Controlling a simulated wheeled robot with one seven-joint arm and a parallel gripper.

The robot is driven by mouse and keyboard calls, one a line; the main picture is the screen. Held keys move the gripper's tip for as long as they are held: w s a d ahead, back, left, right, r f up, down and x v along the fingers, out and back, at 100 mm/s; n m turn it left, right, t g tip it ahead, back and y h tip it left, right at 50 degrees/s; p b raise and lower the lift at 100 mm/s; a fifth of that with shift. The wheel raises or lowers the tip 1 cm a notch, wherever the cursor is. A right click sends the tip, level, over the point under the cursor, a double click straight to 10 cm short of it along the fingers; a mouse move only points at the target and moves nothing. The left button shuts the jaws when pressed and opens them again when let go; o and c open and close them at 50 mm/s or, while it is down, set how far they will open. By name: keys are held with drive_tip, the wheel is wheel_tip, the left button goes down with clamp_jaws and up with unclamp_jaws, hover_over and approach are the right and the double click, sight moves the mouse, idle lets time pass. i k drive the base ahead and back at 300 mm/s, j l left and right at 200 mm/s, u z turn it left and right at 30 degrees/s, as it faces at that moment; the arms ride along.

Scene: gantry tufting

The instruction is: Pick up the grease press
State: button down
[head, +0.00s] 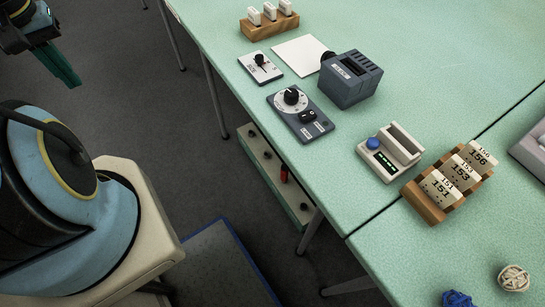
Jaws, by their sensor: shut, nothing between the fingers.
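A small red cylinder (284,175) with a dark top stands on the low shelf under the table; it may be the grease press, but it is too small to tell surely. My gripper (62,68) is at the upper left, with its green fingers shut together and empty. It is over the dark floor, well left of the table and far from the red cylinder.
The low pale shelf (257,148) also holds several dark knobs. The green table (405,75) bears a dark control box (302,117), a grey-blue device (350,80), a display unit (388,152) and a wooden card rack (424,206). A blue-edged mat (215,265) lies on the floor.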

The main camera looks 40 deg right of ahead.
sight(284, 175)
drive_tip(key=z, duration=0.55)
drive_tip(key=i+j+z, duration=0.15)
drive_tip(key=z, duration=0.3)
drive_tip(key=i+j+z, duration=0.15)
drive_tip(key=j+z, duration=0.15)
drive_tip(key=z, duration=0.15)
drive_tip(key=j+z, duration=0.3)
drive_tip(key=z, duration=0.15)
drive_tip(key=i+j+z, duration=0.15)
drive_tip(key=j, duration=0.5)
drive_tip(key=j+z, duration=0.1)
drive_tip(key=j, duration=0.55)
